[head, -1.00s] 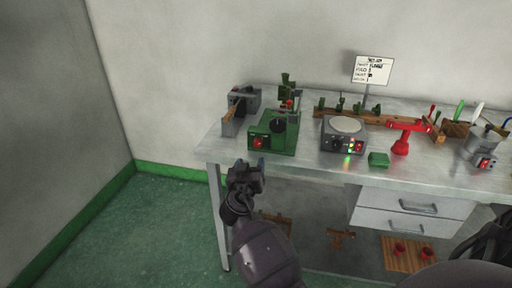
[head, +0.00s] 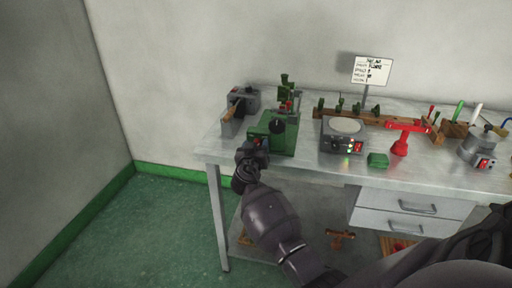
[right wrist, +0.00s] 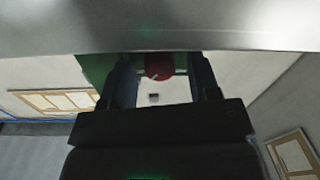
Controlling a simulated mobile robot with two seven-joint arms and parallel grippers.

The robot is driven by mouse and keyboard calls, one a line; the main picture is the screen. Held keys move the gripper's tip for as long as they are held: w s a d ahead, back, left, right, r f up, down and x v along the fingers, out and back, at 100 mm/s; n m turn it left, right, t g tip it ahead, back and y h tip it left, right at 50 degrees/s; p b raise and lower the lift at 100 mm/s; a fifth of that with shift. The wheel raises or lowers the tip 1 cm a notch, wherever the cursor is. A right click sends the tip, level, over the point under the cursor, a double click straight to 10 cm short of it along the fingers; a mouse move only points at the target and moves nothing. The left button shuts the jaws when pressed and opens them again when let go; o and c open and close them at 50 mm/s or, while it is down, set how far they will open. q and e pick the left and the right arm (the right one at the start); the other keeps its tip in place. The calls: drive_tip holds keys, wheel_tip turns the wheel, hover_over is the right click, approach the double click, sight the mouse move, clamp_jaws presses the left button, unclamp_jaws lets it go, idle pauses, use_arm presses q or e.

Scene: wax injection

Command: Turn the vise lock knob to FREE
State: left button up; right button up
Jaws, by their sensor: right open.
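The green wax injector with its vise (head: 285,136) stands near the left end of the metal bench, with a black dial on its sloping top. Its red knob, which I take as the vise lock knob, is on the low front face. In the head view my right gripper (head: 254,149) is in front of that face and mostly covers the knob. In the right wrist view the red knob (right wrist: 158,66) with a pale pointer mark shows between the two open fingers (right wrist: 162,75). I cannot tell whether they touch it. My left gripper is not in view.
The bench (head: 310,163) has its front edge just below the gripper. A grey box with a lever (head: 241,103) stands left of the injector. A grey round-topped device (head: 343,134), a green block (head: 377,160) and a red stand (head: 401,143) are to the right.

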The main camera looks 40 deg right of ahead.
drive_tip(key=c, duration=0.9)
